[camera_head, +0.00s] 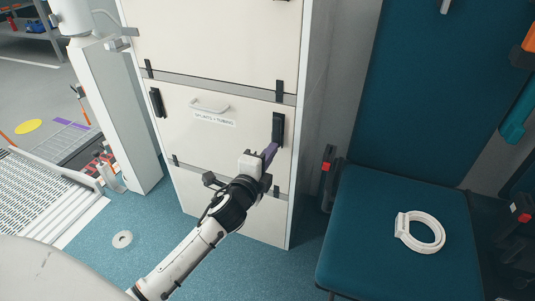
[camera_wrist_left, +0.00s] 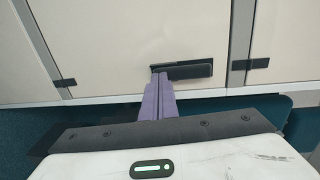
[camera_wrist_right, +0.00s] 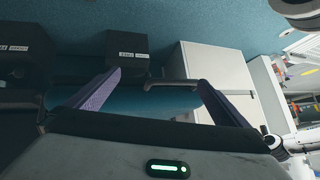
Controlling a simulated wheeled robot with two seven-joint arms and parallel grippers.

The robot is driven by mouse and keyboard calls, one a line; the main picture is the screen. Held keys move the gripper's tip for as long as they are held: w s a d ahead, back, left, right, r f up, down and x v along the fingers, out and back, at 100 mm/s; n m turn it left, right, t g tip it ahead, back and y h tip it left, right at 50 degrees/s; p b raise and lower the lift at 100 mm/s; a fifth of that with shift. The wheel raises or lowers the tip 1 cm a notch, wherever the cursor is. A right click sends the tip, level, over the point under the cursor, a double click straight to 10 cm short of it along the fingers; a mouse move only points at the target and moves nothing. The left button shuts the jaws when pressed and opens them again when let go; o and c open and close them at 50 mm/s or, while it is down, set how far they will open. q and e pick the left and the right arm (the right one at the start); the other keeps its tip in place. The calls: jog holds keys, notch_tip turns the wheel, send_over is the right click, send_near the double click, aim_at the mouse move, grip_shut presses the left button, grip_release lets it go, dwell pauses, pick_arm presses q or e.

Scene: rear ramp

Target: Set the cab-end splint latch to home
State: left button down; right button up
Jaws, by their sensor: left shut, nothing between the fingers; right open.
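A cream drawer front labelled for splints and tubing (camera_head: 225,140) is closed in the middle of the cabinet. It has a black latch at its left edge (camera_head: 156,102) and another at its right edge (camera_head: 278,124); both stand roughly upright. Which one is the cab-end latch I cannot tell. My left gripper (camera_head: 270,151) is shut and empty, its purple fingertips at the lower end of the right latch. In the left wrist view the fingertips (camera_wrist_left: 157,78) meet one end of that latch (camera_wrist_left: 190,71); contact is unclear. My right gripper (camera_wrist_right: 158,85) is open and empty, away from the drawer.
The drawer has a light bow handle (camera_head: 208,107). A teal seat (camera_head: 390,245) with a white ring-shaped thing (camera_head: 422,232) stands right of the cabinet. A red-topped black buckle (camera_head: 328,165) sits between them. Dark labelled boxes (camera_wrist_right: 127,45) show in the right wrist view.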

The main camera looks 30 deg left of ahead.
pick_arm(q)
jog(key=s+d+r+p, duration=0.1)
jog(key=s+p, duration=0.1)
jog(key=s, duration=0.8)
jog(key=shift+d, duration=0.35)
pick_arm(e)
jog(key=shift+s+d+r+m+t+h, duration=0.25)
jog(key=shift+d+m+t+h, duration=0.05)
jog(key=shift+d, duration=0.3)
pick_arm(q)
jog(key=shift+s, duration=0.1)
